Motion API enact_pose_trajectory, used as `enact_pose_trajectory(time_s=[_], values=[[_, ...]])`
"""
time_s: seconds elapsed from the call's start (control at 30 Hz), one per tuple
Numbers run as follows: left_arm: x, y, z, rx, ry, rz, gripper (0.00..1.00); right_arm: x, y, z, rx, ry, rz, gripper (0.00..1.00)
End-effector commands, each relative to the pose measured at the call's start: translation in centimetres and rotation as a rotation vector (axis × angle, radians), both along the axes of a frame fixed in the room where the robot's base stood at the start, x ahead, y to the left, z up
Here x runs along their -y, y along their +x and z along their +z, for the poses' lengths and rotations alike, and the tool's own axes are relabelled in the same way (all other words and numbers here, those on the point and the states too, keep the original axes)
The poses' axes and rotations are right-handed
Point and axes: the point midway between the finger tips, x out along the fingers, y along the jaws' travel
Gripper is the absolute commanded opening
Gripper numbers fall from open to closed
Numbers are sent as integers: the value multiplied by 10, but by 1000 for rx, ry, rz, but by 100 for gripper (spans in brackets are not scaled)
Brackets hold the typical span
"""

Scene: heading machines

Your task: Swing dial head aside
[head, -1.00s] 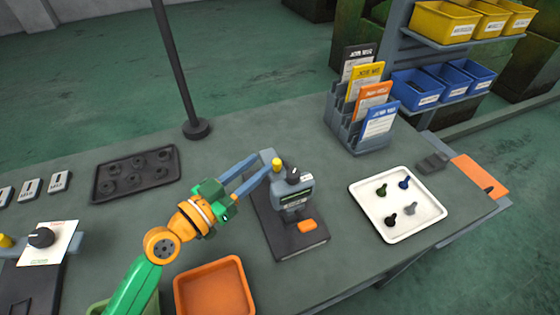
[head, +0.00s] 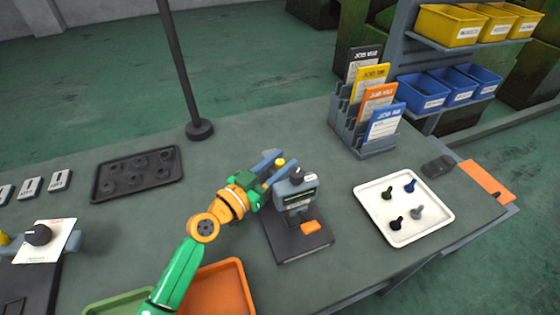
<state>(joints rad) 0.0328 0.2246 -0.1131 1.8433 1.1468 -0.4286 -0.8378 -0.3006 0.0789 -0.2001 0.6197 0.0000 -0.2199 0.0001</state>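The dial head (head: 300,193) is a grey block with a small dark display and a black knob on top. It sits on a stand with a dark base plate (head: 292,247) and an orange pad (head: 311,227). A small yellow knob (head: 281,162) shows behind the head's left side. My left gripper (head: 278,164) is at the left rear of the head. Its two grey-blue fingers are apart, with the yellow knob near their tips. I cannot tell whether they touch it. My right gripper is not in view.
An orange bin (head: 218,290) and a green bin (head: 110,308) stand below my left arm. A white tray (head: 443,222) with several small parts lies right. A card rack (head: 372,146) stands behind. A dark tray (head: 118,188) and a post (head: 180,80) are at left rear.

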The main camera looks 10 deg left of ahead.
Motion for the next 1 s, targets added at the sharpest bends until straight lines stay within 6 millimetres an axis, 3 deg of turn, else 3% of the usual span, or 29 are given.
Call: enact_pose_trajectory(time_s=[0.03,0.17,1.0], values=[[0,0,0,0,0,0,34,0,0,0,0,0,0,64],[0,0,0,0,0,0,0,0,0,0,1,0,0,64],[0,0,0,-1,0,0,0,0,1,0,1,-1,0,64]])
